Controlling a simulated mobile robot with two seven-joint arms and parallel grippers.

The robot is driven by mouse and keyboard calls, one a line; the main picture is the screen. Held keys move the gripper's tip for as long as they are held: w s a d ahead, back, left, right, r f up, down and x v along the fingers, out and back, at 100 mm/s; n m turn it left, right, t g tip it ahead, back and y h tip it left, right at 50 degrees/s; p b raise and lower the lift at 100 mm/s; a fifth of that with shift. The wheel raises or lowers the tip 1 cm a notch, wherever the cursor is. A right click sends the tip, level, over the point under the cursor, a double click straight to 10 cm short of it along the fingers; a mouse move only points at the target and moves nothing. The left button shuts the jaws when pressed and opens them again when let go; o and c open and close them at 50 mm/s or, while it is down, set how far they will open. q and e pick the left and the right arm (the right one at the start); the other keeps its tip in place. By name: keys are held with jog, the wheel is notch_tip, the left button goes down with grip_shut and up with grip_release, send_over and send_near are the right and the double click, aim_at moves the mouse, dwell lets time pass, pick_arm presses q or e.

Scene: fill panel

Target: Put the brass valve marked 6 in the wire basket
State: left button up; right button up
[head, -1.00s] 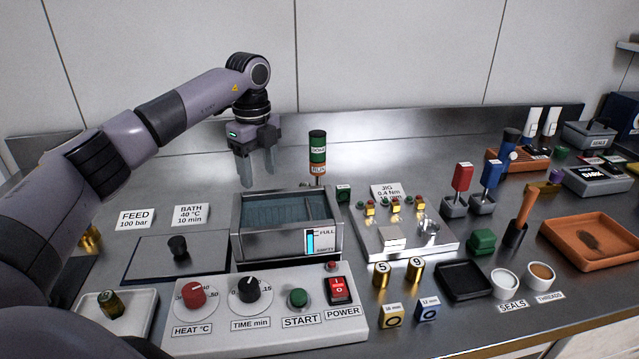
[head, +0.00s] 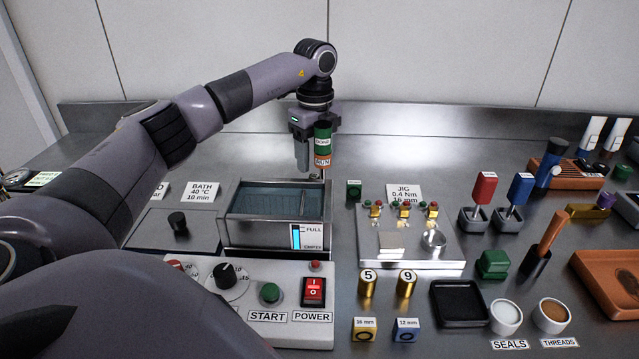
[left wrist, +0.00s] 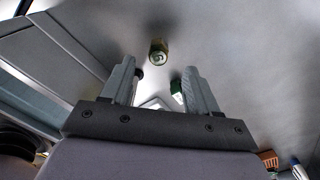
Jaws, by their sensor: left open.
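My left gripper (head: 303,150) is open and points down above the back of the bench, behind the bath. In the head view a green and orange signal tower (head: 323,143) partly hides it. In the left wrist view its two fingers (left wrist: 160,88) are apart with nothing between them. A small brass-green cylinder (left wrist: 157,50) with a pale mark stands beyond the fingertips; I cannot read the mark surely. Two brass valves marked 5 (head: 368,283) and 9 (head: 406,284) stand at the front. I see no valve clearly marked 6. I cannot make out a wire basket.
The open steel bath (head: 232,232) stands in front of the gripper, with the control box (head: 300,330) before it. The jig plate (head: 440,254), red and blue handled tools and a black tray (head: 460,303) are to the right. My left arm covers the left front.

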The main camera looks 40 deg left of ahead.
aim_at(315, 176)
pick_arm(q)
notch_tip(315, 176, down, 6)
jog(key=shift+s+f+p, duration=0.1)
jog(key=shift+s+p, duration=0.05)
jog(key=shift+p, duration=0.15)
grip_shut()
